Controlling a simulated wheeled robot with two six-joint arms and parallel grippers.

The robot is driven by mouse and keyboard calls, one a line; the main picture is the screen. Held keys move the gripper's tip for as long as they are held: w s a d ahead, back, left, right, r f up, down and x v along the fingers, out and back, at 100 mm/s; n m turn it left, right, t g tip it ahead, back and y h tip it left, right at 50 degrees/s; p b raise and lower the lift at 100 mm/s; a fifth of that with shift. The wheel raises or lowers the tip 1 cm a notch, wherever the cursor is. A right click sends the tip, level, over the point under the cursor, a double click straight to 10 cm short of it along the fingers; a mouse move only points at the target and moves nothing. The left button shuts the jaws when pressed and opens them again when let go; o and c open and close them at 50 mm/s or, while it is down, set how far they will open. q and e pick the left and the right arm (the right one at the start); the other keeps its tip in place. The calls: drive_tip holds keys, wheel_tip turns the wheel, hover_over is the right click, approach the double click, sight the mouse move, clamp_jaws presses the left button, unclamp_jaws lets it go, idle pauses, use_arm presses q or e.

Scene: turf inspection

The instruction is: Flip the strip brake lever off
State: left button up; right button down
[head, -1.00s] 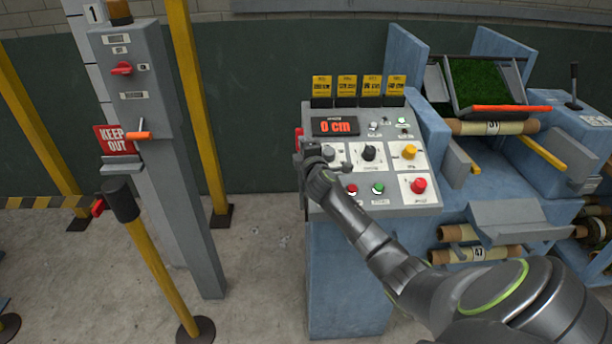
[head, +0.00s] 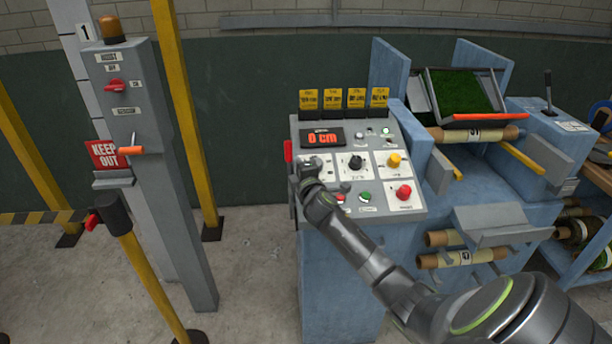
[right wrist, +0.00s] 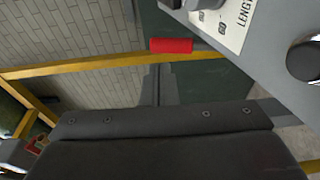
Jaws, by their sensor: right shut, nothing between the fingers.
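No lever in view has a readable strip brake label. A red handle (head: 288,151) sticks out at the left side of the sloped control console (head: 345,222). A red grip (right wrist: 171,46) also shows beside the console edge in the right wrist view. A black upright lever (head: 547,90) stands on the blue machine at the far right. My right gripper (head: 304,170) is shut and empty by the console's left edge, just below and right of the red handle and apart from it. It covers part of the left knob panel. My left gripper is out of view.
The console carries a display (head: 323,138) reading 0 cm, a black knob (head: 356,162), a yellow knob (head: 394,159) and a red button (head: 404,192). A grey post (head: 165,190) with an orange handle (head: 131,150) stands left. Bare floor (head: 255,245) lies between post and console.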

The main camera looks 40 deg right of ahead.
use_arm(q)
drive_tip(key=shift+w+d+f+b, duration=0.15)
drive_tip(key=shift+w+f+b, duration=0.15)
use_arm(e)
drive_tip(key=r+v, duration=0.1)
drive_tip(key=v, duration=0.6)
drive_tip(key=shift+r, duration=0.35)
drive_tip(key=shift+s+f, duration=0.1)
drive_tip(key=shift+s, duration=0.05)
